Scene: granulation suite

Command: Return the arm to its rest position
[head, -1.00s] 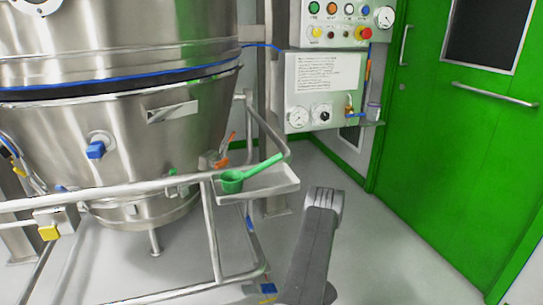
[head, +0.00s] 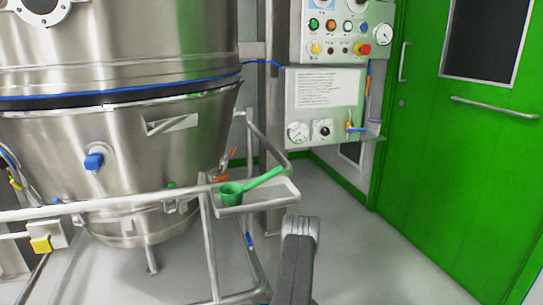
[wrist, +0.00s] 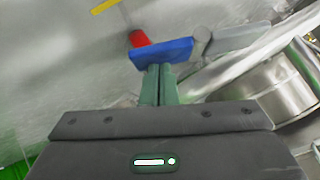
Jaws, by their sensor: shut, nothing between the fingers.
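My gripper (wrist: 159,84) shows in the wrist view, with its two greenish fingers together and nothing between them. A blue bar-shaped part (wrist: 161,53) and a red part (wrist: 138,38) appear just past the fingertips; I cannot tell whether the fingers touch them. In the head view, a grey link of my arm (head: 296,262) stands at the bottom centre, and the gripper itself is out of that view.
A steel vessel (head: 70,135) with a tubular rail fills the left. A green scoop (head: 232,190) lies on a small tray (head: 285,190). A control panel (head: 325,102) and a green door (head: 460,150) stand behind. Grey floor is clear at right.

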